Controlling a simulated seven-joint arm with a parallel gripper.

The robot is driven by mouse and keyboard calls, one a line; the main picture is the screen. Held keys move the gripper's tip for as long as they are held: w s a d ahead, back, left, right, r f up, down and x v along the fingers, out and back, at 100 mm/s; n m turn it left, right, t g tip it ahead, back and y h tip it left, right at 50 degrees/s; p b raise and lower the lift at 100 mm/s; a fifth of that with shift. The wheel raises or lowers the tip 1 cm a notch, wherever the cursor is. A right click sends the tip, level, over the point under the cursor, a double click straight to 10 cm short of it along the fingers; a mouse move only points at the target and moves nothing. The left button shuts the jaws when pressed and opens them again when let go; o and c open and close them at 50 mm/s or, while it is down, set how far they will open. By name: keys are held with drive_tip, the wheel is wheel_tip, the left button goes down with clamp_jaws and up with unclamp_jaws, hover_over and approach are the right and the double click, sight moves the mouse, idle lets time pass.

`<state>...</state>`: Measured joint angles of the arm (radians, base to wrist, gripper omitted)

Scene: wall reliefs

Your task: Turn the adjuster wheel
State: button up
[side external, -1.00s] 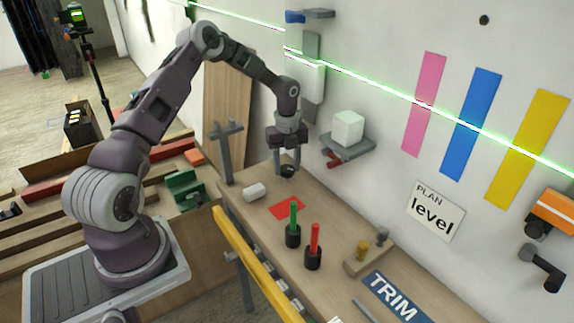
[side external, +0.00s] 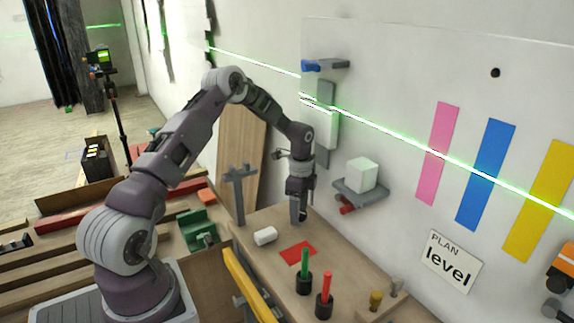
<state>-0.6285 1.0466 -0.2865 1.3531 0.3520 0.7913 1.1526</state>
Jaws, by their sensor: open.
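My gripper (side external: 299,213) points straight down at the back of the bench, near the wall. Its fingers are open but seen nearly edge-on, so the gap between them is hard to see. A small dark round part shows low at the fingers, mostly hidden by them; I cannot tell whether it is the adjuster wheel or whether the fingers touch it. No other thing is clearly the adjuster wheel. A red knob (side external: 346,209) sticks out under a grey wall shelf (side external: 372,197), right of my gripper. A blue knob (side external: 310,66) sits on a bracket higher up the wall.
A white cube (side external: 362,174) stands on the shelf. On the bench are a white cylinder (side external: 265,236), a red sheet (side external: 298,253), a green peg (side external: 304,263) and a red peg (side external: 325,288) in dark holders. A grey post (side external: 239,195) stands left of my gripper.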

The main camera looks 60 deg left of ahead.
drive_tip(key=n, duration=2.2)
drive_tip(key=shift+n, duration=0.6)
wheel_tip(320, 180, up, 6)
drive_tip(key=shift+r, duration=0.1)
drive_tip(key=s+d+r+m+t, duration=0.1)
drive_tip(key=s+d+r+m, duration=0.2)
drive_tip(key=s+d+r, duration=0.4)
drive_tip(key=s+d+r+m+t, duration=0.1)
drive_tip(key=s+d+r+m, duration=0.3)
drive_tip(key=s+d+r, duration=0.4)
wheel_tip(320, 180, up, 7)
drive_tip(key=shift+d+f+t, duration=0.1)
drive_tip(key=shift+d+t, duration=0.3)
drive_tip(key=shift+d, duration=0.5)
